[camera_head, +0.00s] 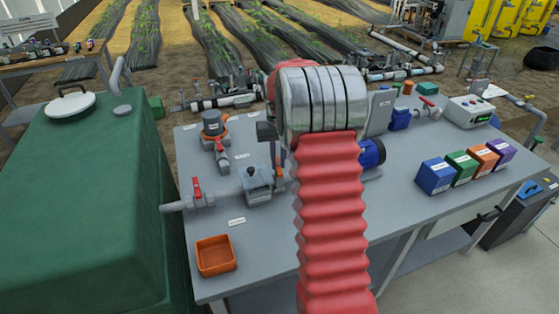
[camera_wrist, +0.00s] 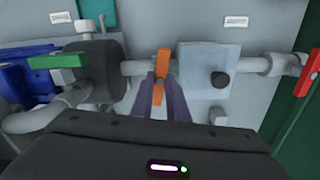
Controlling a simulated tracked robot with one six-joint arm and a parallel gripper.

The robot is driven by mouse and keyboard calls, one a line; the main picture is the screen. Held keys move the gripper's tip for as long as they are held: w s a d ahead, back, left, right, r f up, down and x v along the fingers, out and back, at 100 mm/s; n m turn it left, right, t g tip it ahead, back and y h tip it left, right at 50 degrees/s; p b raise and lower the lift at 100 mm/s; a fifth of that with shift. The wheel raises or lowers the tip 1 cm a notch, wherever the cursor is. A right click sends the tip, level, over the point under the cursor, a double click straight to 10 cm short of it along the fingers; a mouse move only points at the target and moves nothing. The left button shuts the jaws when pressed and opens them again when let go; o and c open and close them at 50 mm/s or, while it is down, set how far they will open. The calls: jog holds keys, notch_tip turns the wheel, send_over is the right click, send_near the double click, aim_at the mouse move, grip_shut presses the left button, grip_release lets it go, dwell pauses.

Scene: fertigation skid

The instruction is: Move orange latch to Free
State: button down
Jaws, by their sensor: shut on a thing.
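The orange latch (camera_wrist: 163,62) sits on the grey pipe in the wrist view, between a dark round body (camera_wrist: 93,68) and a pale grey box (camera_wrist: 206,72). It stands upright in the picture, crosswise to the pipe. My gripper (camera_wrist: 162,80) is shut on the latch, its two dark fingers on either side of it. In the head view a small part of the orange latch (camera_head: 281,172) shows beside the grey-blue box; my red arm hides most of that area and the fingertips. The label wording is too small to read.
In the wrist view, a green lever (camera_wrist: 60,62) is at left and a red lever (camera_wrist: 304,84) at right. In the head view, an orange tray (camera_head: 203,268) is at the bench's front left, several colored boxes (camera_head: 435,176) are at right, and a green tank (camera_head: 80,200) stands left.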

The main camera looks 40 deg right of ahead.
aim_at(278, 165)
jog(key=shift+s+a+f+n, duration=0.1)
jog(key=shift+s+a+n, duration=0.05)
jog(key=shift+n, duration=0.95)
jog(key=c, duration=1.7)
grip_release()
jog(key=shift+r, duration=0.65)
notch_tip(278, 165, up, 12)
jog(key=shift+r, duration=0.25)
